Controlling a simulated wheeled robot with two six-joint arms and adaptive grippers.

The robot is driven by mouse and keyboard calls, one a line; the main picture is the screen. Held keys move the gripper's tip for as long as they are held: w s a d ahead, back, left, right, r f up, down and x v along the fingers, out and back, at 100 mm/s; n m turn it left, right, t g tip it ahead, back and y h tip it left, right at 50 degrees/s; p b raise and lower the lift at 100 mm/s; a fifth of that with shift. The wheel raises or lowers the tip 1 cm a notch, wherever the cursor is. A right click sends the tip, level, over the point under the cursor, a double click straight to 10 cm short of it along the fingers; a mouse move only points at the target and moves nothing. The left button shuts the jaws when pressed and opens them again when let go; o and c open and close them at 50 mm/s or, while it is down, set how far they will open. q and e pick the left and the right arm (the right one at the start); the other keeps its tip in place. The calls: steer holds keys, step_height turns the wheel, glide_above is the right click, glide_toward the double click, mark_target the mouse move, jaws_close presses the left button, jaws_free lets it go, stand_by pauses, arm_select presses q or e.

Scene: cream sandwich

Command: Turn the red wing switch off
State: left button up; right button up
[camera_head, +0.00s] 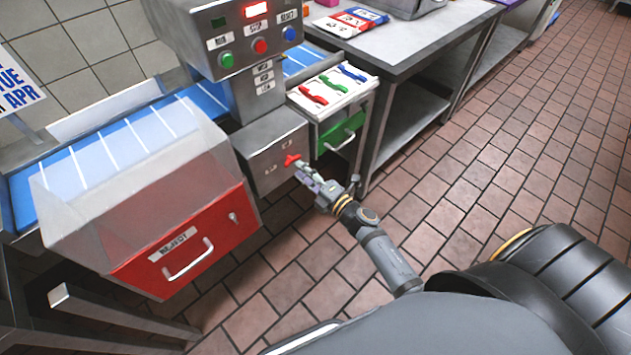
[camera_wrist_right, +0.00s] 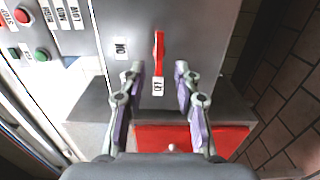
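The red wing switch (camera_head: 291,159) is on the front of a grey metal box (camera_head: 262,163) under the control column. In the right wrist view the red switch (camera_wrist_right: 158,52) stands upright in the picture, its lower end toward the OFF label (camera_wrist_right: 158,87). The ON label (camera_wrist_right: 120,47) is to its left. My right gripper (camera_head: 303,170) is close in front of the switch. In the right wrist view its two fingers (camera_wrist_right: 158,88) are spread apart with nothing between their tips, one on each side of the switch's line. Contact with the switch is not visible. My left gripper is not in view.
A red reject bin (camera_head: 190,232) with a clear guard stands to the left, beside the blue conveyor (camera_head: 110,150). A green drawer (camera_head: 343,133) with a tray of coloured clips is just right of the switch box. Brown tiled floor (camera_head: 470,190) is open at right.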

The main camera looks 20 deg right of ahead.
steer(key=v, duration=0.8)
steer(key=shift+s+d, duration=0.1)
steer(key=shift+s, duration=0.05)
